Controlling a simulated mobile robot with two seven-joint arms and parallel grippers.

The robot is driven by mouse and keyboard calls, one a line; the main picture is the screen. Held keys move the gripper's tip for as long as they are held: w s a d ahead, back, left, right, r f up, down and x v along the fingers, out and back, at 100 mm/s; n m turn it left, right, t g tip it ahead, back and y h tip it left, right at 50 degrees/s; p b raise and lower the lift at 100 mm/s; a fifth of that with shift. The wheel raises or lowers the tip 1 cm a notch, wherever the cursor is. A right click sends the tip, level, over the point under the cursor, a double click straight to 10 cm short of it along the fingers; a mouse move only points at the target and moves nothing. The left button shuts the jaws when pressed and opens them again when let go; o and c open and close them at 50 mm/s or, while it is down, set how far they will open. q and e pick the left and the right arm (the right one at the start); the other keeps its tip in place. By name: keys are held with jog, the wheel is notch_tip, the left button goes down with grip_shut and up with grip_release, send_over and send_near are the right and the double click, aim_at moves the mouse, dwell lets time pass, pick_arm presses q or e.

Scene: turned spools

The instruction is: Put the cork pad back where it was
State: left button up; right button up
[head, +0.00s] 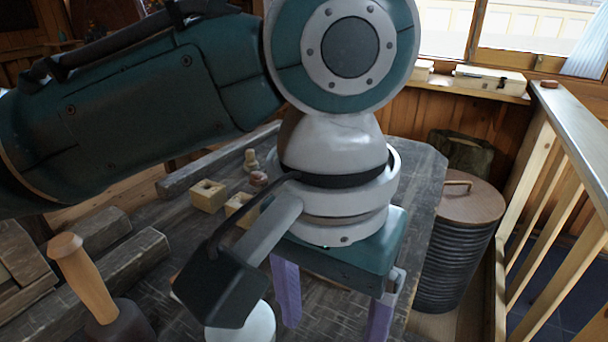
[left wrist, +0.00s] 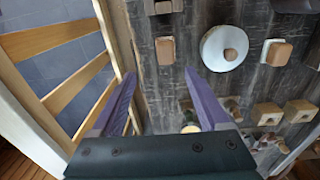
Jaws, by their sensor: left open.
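My left gripper (head: 334,328) is open above the dark worktable (head: 345,312), its two purple fingers pointing down. In the left wrist view the open fingers (left wrist: 160,74) hold nothing. A small tan rounded piece (left wrist: 165,50) lies on the table just past the fingertips, between their lines. A second tan piece with a pale edge (left wrist: 276,53) lies further right. Either may be the cork pad; I cannot tell which. A white round piece (left wrist: 225,42) with a brown knob lies between them. It shows partly in the head view (head: 256,325), behind my arm.
Holed wooden blocks (head: 208,195) and small turned pieces (head: 250,160) stand further back. A wooden-handled mallet (head: 84,275) is at the left. A black ribbed bin (head: 455,255) and a wooden railing (head: 545,150) stand right of the table. The table's right part looks clear.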

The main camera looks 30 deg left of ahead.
pick_arm(q)
jog(key=s+d+f+m+t+h, duration=0.1)
jog(key=s+d+f+h, duration=0.15)
jog(key=s, duration=0.25)
jog(key=s+a+t+y, duration=0.2)
jog(key=s+a, duration=0.4)
jog(key=a, duration=0.6)
jog(key=shift+s+a+f+t+y, duration=0.25)
jog(key=shift+s+f+t+y, duration=0.1)
jog(key=shift+s+f, duration=0.1)
notch_tip(320, 180, up, 46)
jog(key=p, duration=4.6)
jog(key=shift+r, duration=0.2)
jog(key=shift+w, duration=0.1)
